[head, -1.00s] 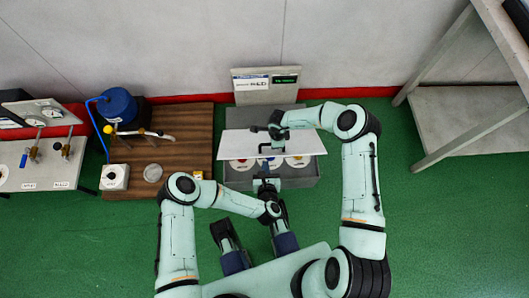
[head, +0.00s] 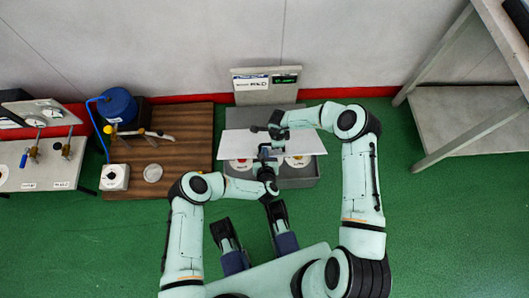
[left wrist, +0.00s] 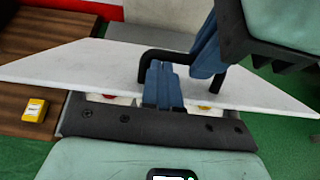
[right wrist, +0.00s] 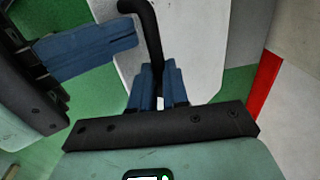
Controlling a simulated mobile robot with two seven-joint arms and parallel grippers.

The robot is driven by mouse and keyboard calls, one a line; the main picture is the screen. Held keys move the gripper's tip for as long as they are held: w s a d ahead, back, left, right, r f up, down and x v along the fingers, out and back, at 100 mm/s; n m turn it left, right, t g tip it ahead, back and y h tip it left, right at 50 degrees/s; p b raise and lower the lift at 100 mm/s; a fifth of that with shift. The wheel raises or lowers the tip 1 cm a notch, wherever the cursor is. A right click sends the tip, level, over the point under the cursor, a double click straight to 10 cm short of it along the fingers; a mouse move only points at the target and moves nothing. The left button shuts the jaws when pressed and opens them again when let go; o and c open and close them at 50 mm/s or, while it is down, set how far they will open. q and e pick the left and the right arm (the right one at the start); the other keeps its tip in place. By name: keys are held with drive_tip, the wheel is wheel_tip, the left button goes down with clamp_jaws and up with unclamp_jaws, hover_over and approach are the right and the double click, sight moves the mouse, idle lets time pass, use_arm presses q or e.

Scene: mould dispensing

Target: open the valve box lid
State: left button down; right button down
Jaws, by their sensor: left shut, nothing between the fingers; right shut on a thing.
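The valve box (head: 300,181) is a grey box at the middle of the head view. Its white lid (head: 308,144) covers the back part, and white discs with coloured parts show past its near edge. The lid's black handle shows in the left wrist view (left wrist: 144,66) and the right wrist view (right wrist: 154,40). My right gripper (right wrist: 158,72) is shut on the handle. My left gripper (left wrist: 161,70) is shut and empty, its blue fingertips over the lid's near edge beside the handle. The left fingers also show in the right wrist view, close to the right gripper.
A wooden board (head: 190,150) lies left of the box, with a blue container (head: 118,104), a white box (head: 114,177) and a clear dish (head: 153,173). A panel with a display (head: 265,84) stands behind. A grey shelf frame (head: 465,118) is at the right.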

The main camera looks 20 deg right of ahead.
use_arm(q)
drive_tip(key=shift+w+d+r+g, duration=0.1)
drive_tip(key=shift+w+r+g, duration=0.3)
drive_tip(key=shift+w+r, duration=0.2)
use_arm(e)
drive_tip(key=shift+w+d+f, duration=0.1)
drive_tip(key=shift+w+d, duration=0.1)
drive_tip(key=shift+d, duration=0.2)
drive_tip(key=c, duration=1.1)
unclamp_jaws()
drive_tip(key=shift+a, duration=0.1)
use_arm(q)
drive_tip(key=shift+f, duration=0.1)
use_arm(e)
drive_tip(key=shift+a, duration=0.1)
